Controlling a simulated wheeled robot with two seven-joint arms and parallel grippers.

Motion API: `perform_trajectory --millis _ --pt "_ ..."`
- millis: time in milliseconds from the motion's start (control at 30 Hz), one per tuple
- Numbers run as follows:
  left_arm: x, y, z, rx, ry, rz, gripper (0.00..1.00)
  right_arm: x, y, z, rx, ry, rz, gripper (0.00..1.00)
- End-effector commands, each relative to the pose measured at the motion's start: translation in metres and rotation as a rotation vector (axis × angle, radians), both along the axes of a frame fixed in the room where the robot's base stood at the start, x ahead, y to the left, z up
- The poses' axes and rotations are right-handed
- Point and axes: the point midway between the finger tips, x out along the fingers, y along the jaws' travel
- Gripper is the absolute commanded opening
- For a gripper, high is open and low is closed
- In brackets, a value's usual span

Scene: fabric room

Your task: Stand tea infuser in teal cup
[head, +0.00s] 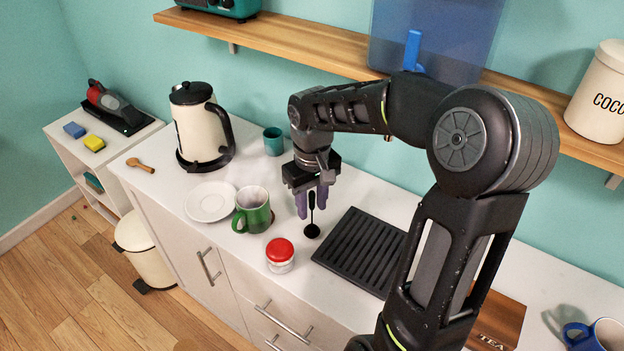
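The teal cup (273,143) stands upright on the white counter, right of the kettle and near the wall. The black tea infuser (312,230) has a thin handle and a round end; the round end is low at the counter, left of the ribbed black mat. My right gripper (312,207) points down over the infuser, its purple fingers apart on either side of the handle. A gap shows between the fingers and the handle, so it looks open. I cannot tell whether the infuser lies flat or tilts. My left gripper is out of view.
A green mug (252,210), a white saucer (210,202) and a red-lidded jar (280,256) stand left of the gripper. The cream kettle (200,128) is further left. The ribbed black mat (362,250) is to the right. A wooden shelf (300,47) runs above.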

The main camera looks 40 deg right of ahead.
Motion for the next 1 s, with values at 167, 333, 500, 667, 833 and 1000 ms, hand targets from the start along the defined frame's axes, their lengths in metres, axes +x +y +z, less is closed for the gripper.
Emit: perform_trajectory --millis 167,333,500,667,833,1000 --pt "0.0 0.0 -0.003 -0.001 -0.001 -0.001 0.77 0.001 0.0 0.038 -0.001 -0.005 0.001 0.35" --pt "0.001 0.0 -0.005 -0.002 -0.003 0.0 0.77 0.001 0.0 0.071 0.0 -0.004 0.0 0.35" --pt "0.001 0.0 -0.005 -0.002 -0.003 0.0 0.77 0.0 0.0 0.09 0.0 -0.002 -0.001 0.35" --pt "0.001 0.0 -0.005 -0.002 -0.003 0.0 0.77 0.0 0.0 0.094 0.0 0.001 0.0 0.35" --pt "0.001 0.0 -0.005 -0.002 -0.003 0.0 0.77 0.0 0.0 0.094 0.0 0.0 0.0 0.35" --pt "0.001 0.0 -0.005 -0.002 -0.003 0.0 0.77 0.0 0.0 0.093 0.0 0.0 0.0 0.35"
